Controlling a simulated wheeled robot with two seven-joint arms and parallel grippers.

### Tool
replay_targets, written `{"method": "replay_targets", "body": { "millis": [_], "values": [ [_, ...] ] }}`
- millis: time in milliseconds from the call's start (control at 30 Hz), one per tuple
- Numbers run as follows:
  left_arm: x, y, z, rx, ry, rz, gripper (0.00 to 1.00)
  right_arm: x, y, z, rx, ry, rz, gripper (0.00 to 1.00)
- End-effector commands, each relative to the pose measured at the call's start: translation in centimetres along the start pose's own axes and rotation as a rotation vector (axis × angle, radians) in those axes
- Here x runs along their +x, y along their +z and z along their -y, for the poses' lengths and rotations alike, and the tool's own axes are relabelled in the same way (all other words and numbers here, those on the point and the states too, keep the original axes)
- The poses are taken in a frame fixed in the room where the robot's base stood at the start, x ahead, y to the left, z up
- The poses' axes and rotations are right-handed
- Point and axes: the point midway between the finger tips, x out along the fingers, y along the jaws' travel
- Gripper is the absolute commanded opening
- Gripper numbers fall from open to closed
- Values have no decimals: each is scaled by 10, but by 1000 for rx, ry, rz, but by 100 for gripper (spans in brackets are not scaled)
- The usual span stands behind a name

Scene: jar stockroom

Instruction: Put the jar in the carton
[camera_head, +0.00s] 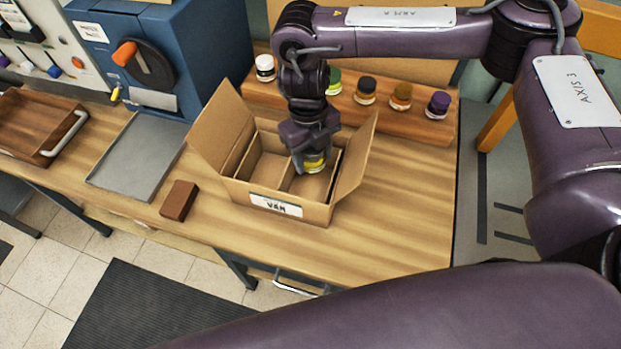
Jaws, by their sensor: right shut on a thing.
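An open cardboard carton (240,190) stands on the wooden table with its side flaps folded out. A divider splits its inside into compartments. My right gripper (313,160) points down into the carton's right part and is shut on a jar (314,161) with a yellow band. The gripper hides the jar's top. I cannot tell whether the jar touches the carton floor. My left gripper is not in view.
Several jars with coloured lids, such as a purple one (438,105), stand on a wooden rack (425,129) behind the carton. A grey tray (136,160), a brown block (179,201) and a wooden tray (36,125) lie to the left. The table's right part is clear.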

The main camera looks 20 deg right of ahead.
Motion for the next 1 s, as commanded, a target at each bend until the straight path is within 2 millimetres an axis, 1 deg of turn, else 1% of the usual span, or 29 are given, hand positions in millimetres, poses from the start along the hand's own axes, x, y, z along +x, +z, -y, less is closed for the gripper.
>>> {"method": "replay_targets", "body": {
  "millis": [33,100,200,300,400,600,700,1000],
  "values": [
    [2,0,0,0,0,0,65,16,0,-1,1,4,-6,23],
    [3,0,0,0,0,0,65,33,3,-1,2,4,-5,23],
    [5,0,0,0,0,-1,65,51,5,-1,3,3,-4,23],
    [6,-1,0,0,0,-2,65,62,8,-1,1,2,-1,23],
    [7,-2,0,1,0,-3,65,68,9,0,1,1,1,23],
    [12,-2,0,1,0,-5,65,97,12,-1,1,3,-2,23],
    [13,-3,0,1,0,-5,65,103,13,0,1,1,0,23],
    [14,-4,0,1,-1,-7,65,104,13,0,0,0,1,23]
  ]
}}
